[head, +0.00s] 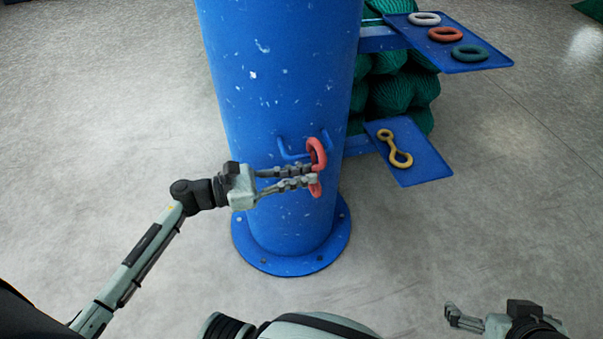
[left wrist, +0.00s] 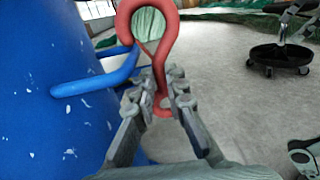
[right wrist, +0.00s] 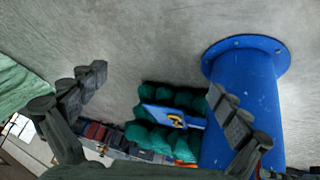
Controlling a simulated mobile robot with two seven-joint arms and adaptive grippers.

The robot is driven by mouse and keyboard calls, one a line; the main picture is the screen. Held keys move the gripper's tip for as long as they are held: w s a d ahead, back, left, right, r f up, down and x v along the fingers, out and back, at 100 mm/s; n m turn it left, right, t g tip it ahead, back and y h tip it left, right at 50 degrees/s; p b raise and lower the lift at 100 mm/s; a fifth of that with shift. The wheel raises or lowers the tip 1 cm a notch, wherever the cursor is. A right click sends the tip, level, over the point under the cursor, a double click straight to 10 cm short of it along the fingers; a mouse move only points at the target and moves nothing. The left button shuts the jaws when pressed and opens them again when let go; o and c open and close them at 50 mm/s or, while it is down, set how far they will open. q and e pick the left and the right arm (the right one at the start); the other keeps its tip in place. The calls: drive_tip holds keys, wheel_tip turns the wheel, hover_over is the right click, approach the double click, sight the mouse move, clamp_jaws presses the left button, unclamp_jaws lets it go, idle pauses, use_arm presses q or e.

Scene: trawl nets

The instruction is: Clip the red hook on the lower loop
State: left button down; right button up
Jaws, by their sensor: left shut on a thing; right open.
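The red hook (head: 317,151) is held by my left gripper (head: 312,178), whose fingers are shut on its narrow shank. In the left wrist view the hook (left wrist: 124,22) points its large round end up, above the fingertips (left wrist: 163,88). The blue lower loop (head: 283,150) sticks out of the blue post, just left of the hook. In the left wrist view the loop (left wrist: 95,82) reaches close to the hook's round end; I cannot tell whether they touch or are linked. My right gripper (head: 452,317) is open and empty, low at the right; its spread fingers show in the right wrist view (right wrist: 157,85).
The blue post (head: 285,90) stands on a round bolted flange (head: 290,262). An upper blue tray (head: 490,62) carries white, red and green rings. Green nets (head: 405,92) hang behind.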

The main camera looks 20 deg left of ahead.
use_arm(q)
drive_tip(key=shift+w+a+f+b, duration=0.1)
drive_tip(key=shift+w+a+b, duration=0.25)
drive_tip(key=shift+b, duration=0.2)
use_arm(e)
drive_tip(key=w+a+r+t+y, duration=0.1)
drive_tip(key=w+a+r+t, duration=0.1)
drive_tip(key=w+a, duration=0.2)
drive_tip(key=shift+r+t, duration=0.25)
drive_tip(key=shift+t, duration=0.05)
idle(0.9)
use_arm(q)
drive_tip(key=shift+w+a, duration=0.2)
use_arm(e)
drive_tip(key=shift+w+a+r+n+t+y, duration=0.3)
drive_tip(key=shift+w+a+r+t+y, duration=0.35)
drive_tip(key=shift+w+a+r, duration=0.2)
use_arm(q)
drive_tip(key=shift+f+b, duration=0.1)
drive_tip(key=shift+b, duration=0.2)
use_arm(e)
drive_tip(key=shift+w+r, duration=0.1)
drive_tip(key=shift+r, duration=0.05)
idle(0.5)
